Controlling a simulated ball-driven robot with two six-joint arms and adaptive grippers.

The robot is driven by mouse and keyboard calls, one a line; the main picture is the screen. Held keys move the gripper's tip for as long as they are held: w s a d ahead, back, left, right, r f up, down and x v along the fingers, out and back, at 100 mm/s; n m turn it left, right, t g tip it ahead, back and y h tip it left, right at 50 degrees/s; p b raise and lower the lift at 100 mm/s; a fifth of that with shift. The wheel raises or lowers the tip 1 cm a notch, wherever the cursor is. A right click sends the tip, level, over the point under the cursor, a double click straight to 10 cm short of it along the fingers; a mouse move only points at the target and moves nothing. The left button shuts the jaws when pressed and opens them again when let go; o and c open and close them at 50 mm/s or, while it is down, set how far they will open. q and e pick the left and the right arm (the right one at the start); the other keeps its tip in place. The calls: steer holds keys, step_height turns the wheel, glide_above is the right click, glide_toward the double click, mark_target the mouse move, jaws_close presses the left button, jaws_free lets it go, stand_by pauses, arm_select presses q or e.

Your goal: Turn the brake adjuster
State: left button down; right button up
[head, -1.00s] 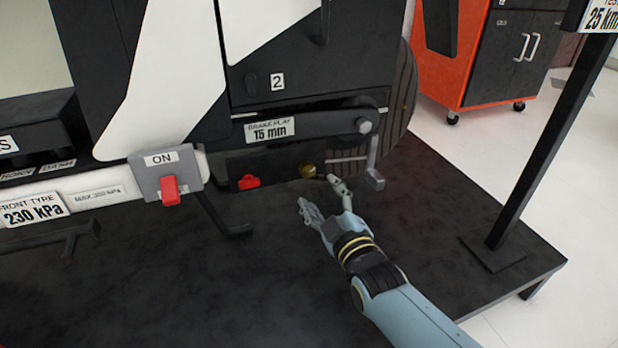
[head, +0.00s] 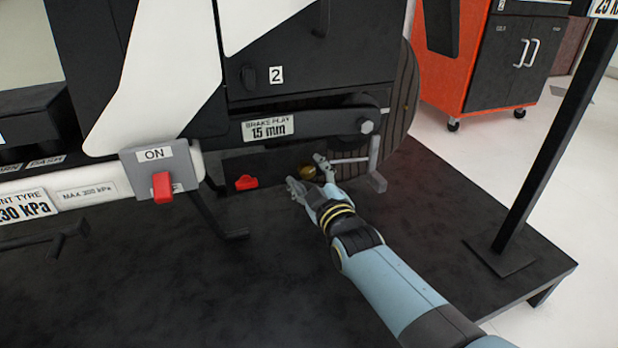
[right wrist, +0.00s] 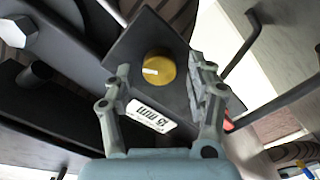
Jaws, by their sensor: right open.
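The brake adjuster is a round brass knob (head: 307,172) low on the chassis, below the "BRAKE PLAY 15 mm" label (head: 268,129). In the right wrist view the knob (right wrist: 160,70) shows face-on with a white mark pointing left. My right gripper (head: 306,174) is open, its fingers spread to either side of the knob in the head view. In the right wrist view the gripper (right wrist: 160,85) has the knob between and beyond its fingertips, with no contact visible. The left gripper is not in view.
A brake pedal lever (head: 377,183) stands just right of the knob and a red part (head: 246,182) lies to its left. A grey switch box (head: 160,170) marked ON is further left. A black post (head: 550,150) stands at the right. The platform front is clear.

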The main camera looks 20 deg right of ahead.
steer(key=shift+w, duration=0.1)
steer(key=c, duration=1.1)
steer(key=shift+c, duration=0.2)
